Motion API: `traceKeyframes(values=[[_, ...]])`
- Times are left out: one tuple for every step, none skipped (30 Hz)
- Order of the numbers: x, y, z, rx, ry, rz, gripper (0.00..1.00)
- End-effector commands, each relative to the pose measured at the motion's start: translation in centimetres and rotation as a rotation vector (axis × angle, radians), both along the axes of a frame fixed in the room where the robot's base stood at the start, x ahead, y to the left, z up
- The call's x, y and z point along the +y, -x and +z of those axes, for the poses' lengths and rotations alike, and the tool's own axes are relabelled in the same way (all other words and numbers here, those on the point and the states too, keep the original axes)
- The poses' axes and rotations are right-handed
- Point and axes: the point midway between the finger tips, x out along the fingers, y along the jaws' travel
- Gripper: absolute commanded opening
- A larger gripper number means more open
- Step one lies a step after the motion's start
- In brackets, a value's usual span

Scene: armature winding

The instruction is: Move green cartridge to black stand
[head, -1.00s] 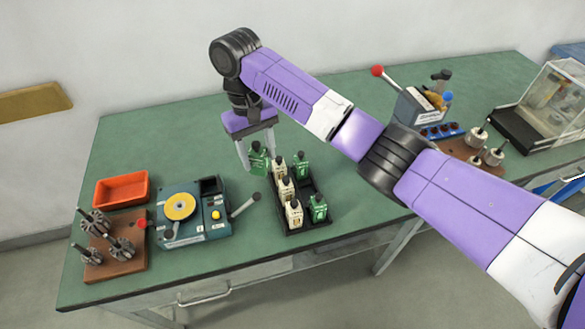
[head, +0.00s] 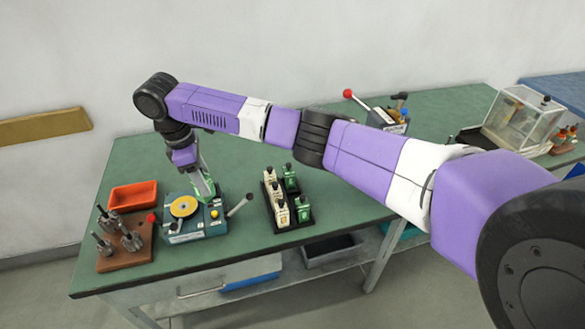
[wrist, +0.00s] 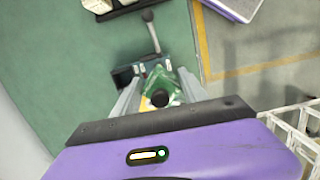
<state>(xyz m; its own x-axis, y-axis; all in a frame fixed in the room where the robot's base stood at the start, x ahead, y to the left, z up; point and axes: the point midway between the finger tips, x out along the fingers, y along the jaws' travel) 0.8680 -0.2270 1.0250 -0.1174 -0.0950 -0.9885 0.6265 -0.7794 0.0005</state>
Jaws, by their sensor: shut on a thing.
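My gripper (head: 198,184) is shut on a green cartridge (head: 206,191) and holds it over the winding machine at the left of the bench. In the wrist view the green cartridge (wrist: 158,84) sits between the two fingers, with its black knob facing the camera. A black stand (wrist: 123,76) appears to be at the back of the machine, beside the cartridge in the wrist view. In the head view my gripper and the cartridge mostly hide it. I cannot tell whether the cartridge touches it.
The teal machine (head: 186,231) has a yellow disc (head: 184,206) and a lever (head: 240,205) on its right. A black rack (head: 289,226) with cream and green cartridges stands further right. An orange bin (head: 133,195) and a brown board (head: 125,256) with armatures are left.

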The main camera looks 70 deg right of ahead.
Motion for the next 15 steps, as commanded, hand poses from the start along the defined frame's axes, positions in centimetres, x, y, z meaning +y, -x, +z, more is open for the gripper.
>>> traceKeyframes(values=[[-3.0, 1.3, 0.5, -0.001, 0.004, 0.062, 0.05], [-4.4, 2.1, 0.0, 0.0, 0.004, 0.113, 0.05], [-6.1, 3.0, -0.4, 0.001, 0.003, 0.179, 0.05], [-7.4, 3.8, -0.6, 0.001, 0.002, 0.227, 0.05], [-8.6, 4.7, -0.8, 0.0, 0.001, 0.272, 0.05], [-10.1, 5.8, -1.2, 0.002, 0.001, 0.331, 0.05], [-11.2, 6.6, -1.4, 0.001, 0.002, 0.376, 0.05], [-12.3, 7.5, -1.6, 0.002, 0.002, 0.416, 0.05], [-13.6, 8.7, -2.0, 0.001, 0.001, 0.47, 0.05], [-14.5, 9.7, -2.3, 0.001, 0.0, 0.508, 0.05], [-15.3, 10.5, -2.5, 0.001, -0.001, 0.546, 0.05], [-16.3, 11.6, -2.9, 0.0, 0.0, 0.591, 0.05], [-17.0, 12.4, -3.1, 0.001, -0.001, 0.623, 0.05], [-17.6, 13.2, -3.3, 0.0, -0.001, 0.651, 0.05], [-18.3, 14.2, -3.6, 0.001, -0.001, 0.688, 0.05]])
